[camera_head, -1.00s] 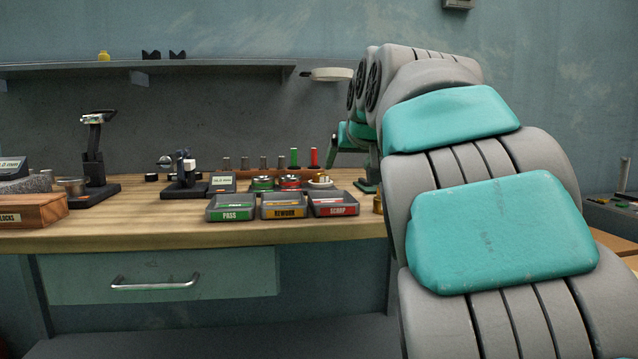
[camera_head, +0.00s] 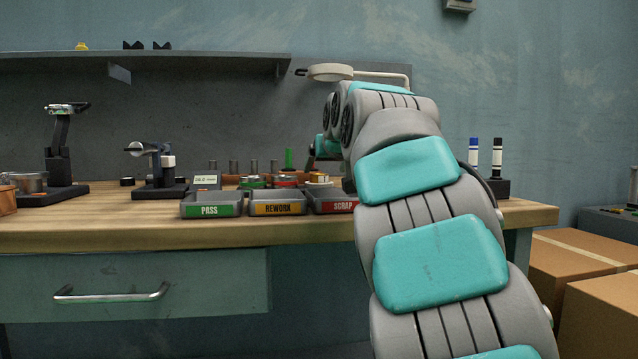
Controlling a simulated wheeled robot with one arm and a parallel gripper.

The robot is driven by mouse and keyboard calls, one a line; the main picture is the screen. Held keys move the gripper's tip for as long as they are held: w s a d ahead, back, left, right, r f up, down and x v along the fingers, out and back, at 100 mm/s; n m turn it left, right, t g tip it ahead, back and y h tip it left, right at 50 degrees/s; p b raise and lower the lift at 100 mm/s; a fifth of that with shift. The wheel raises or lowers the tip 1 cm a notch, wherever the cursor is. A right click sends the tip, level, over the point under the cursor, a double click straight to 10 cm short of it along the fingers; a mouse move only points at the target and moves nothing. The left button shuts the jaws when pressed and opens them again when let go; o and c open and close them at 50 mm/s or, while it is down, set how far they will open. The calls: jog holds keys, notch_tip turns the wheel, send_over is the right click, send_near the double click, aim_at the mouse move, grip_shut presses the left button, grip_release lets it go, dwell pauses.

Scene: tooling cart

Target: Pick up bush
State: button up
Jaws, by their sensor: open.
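Small brass-coloured parts (camera_head: 318,178) stand on the bench behind the red SCRAP tray. They are too small to make out well, and I cannot tell whether one is the bush. My grey and teal arm crosses the right side of the bench and hides what lies behind it. Its far teal end is near the back of the bench, just right of the upright pins. My gripper itself is hidden behind the arm, so its place relative to the bush does not show.
The green PASS tray (camera_head: 210,206), orange REWORK tray (camera_head: 278,204) and red SCRAP tray (camera_head: 336,203) line the bench's front edge. Gauges on stands (camera_head: 158,175) are left. Two markers (camera_head: 485,157) and cardboard boxes (camera_head: 580,260) are right. A lamp (camera_head: 331,72) hangs above.

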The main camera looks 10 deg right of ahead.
aim_at(319, 180)
jog(key=x, duration=0.5)
jog(key=shift+s+a+f, duration=0.1)
jog(key=shift+a, duration=0.25)
grip_shut()
dwell(0.3)
